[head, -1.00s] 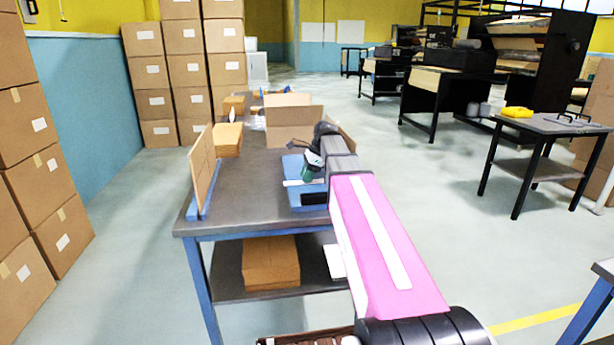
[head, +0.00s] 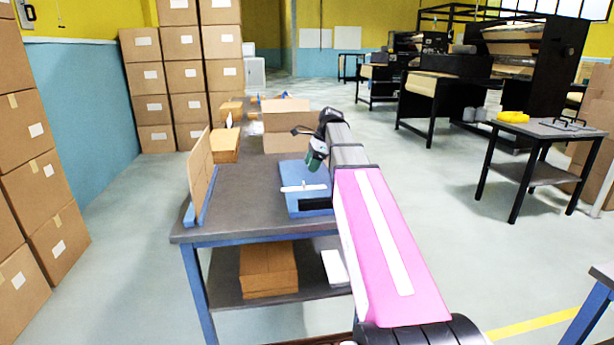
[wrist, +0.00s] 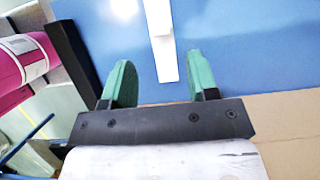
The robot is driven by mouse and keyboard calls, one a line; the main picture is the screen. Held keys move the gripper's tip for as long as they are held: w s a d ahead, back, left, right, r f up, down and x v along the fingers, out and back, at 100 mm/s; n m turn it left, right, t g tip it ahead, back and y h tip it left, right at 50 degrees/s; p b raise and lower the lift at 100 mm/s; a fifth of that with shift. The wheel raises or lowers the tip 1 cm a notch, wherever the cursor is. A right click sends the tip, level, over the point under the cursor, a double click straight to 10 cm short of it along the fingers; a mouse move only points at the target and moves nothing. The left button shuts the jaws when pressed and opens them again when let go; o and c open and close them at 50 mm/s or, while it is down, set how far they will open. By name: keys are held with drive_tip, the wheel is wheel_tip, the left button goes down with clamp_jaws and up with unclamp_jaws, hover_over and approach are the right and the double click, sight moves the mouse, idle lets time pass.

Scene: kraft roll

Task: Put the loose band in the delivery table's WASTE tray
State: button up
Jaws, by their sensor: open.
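The blue tray (head: 293,207) lies on the right side of the grey delivery table (head: 250,200). A narrow white strip (head: 298,188) lies across it, and a black bar (head: 316,204) is near its front edge. I cannot tell whether the strip is the loose band; no WASTE lettering is readable. My gripper (head: 313,167) hangs above the tray with green fingers. In the wrist view my gripper (wrist: 160,75) is open, with nothing held between its fingers. The white strip (wrist: 160,40) shows beyond and between the fingertips, over the blue surface (wrist: 235,45).
An upright cardboard panel (head: 199,170) stands in a blue holder at the table's left. A cardboard box (head: 285,125) and brown stacks (head: 225,145) are farther back. Flat cardboard (head: 268,268) and a white item (head: 334,267) lie on the lower shelf. The table's front middle is clear.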

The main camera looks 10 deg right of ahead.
sight(304, 185)
drive_tip(key=v, duration=0.4)
drive_tip(key=shift+a, duration=0.1)
drive_tip(key=shift+o, duration=0.5)
drive_tip(key=shift+r, duration=0.25)
drive_tip(key=shift+d+x, duration=0.15)
drive_tip(key=shift+x, duration=2.8)
drive_tip(key=shift+d+x, duration=0.15)
drive_tip(key=shift+x, duration=2.75)
drive_tip(key=shift+f, duration=0.15)
drive_tip(key=c, duration=1)
drive_tip(key=shift+c, duration=0.3)
